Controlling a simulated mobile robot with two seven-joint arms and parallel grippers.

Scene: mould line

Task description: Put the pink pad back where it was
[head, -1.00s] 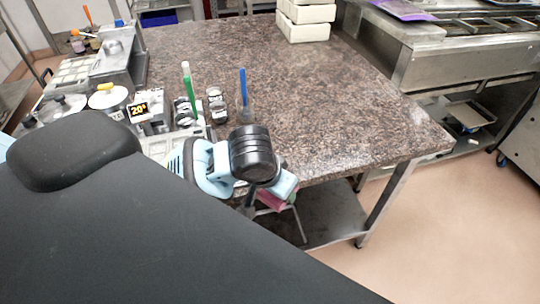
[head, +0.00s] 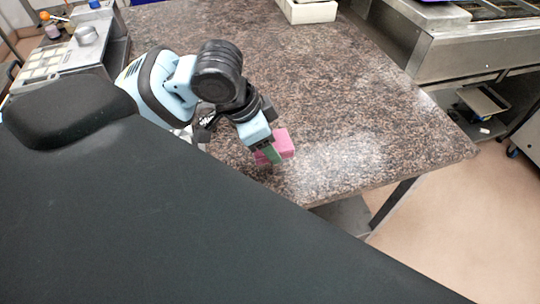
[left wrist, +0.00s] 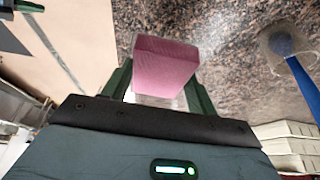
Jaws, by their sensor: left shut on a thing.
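The pink pad (head: 282,144) is a small block near the front right part of the speckled stone table. My left gripper (head: 270,154) is shut on it; in the head view the gripper partly covers the pad. In the left wrist view the pad (left wrist: 165,68) sits between the two dark green fingers of my left gripper (left wrist: 166,92). Whether the pad touches the tabletop is unclear. My right gripper is not in view.
The stone table (head: 360,110) is clear around the pad, with a pale whitish patch beside it. White boxes (head: 308,10) stand at the back. A blue-handled tool (left wrist: 295,70) shows in the left wrist view. Metal equipment (head: 75,50) is at the left.

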